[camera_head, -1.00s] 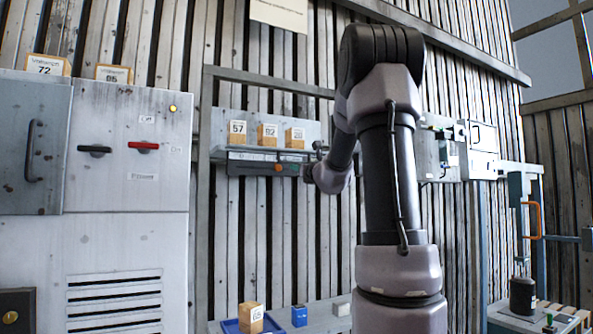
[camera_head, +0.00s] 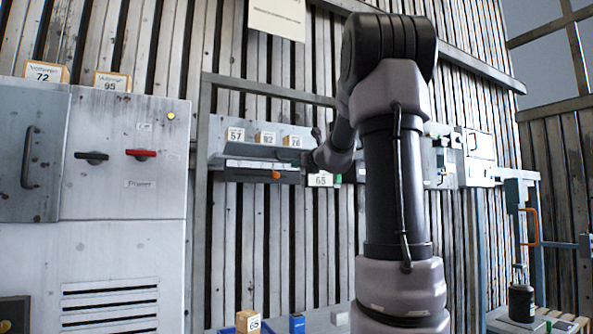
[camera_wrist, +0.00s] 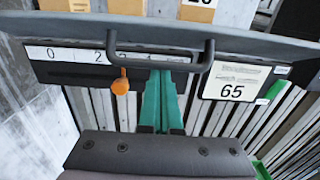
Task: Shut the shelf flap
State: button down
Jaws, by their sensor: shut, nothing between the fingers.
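The shelf flap (camera_head: 258,153) is a grey panel along the front of the wall shelf, and it appears partly raised, hiding the lower parts of the boxes. In the wrist view its edge (camera_wrist: 60,25) crosses the top, with a dark bar handle (camera_wrist: 150,60) on it. My gripper (camera_wrist: 165,75) is shut, its green fingers pointing at the flap with the tips by the handle bar. I cannot tell whether they touch it. In the head view my arm hides the fingers.
Boxes 57 (camera_head: 235,134), 92 (camera_head: 265,138) and 28 (camera_head: 291,141) stand behind the flap. Below hang a numbered scale (camera_wrist: 70,53) with an orange knob (camera_wrist: 120,86) and a sign marked 65 (camera_wrist: 232,85). A grey cabinet (camera_head: 125,220) stands left.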

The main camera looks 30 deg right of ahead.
aim_at(291, 154)
jog(key=shift+g, duration=0.7)
jog(key=shift+r, duration=2.4)
jog(key=r, duration=0.2)
jog(key=w+r, duration=0.1)
jog(key=r, duration=0.1)
jog(key=shift+w+a+r, duration=0.15)
jog(key=shift+r, duration=0.05)
jog(key=shift+w+a+f, duration=0.1)
jog(key=shift+w+f, duration=0.1)
jog(key=shift+w, duration=0.4)
jog(key=shift+s, duration=0.1)
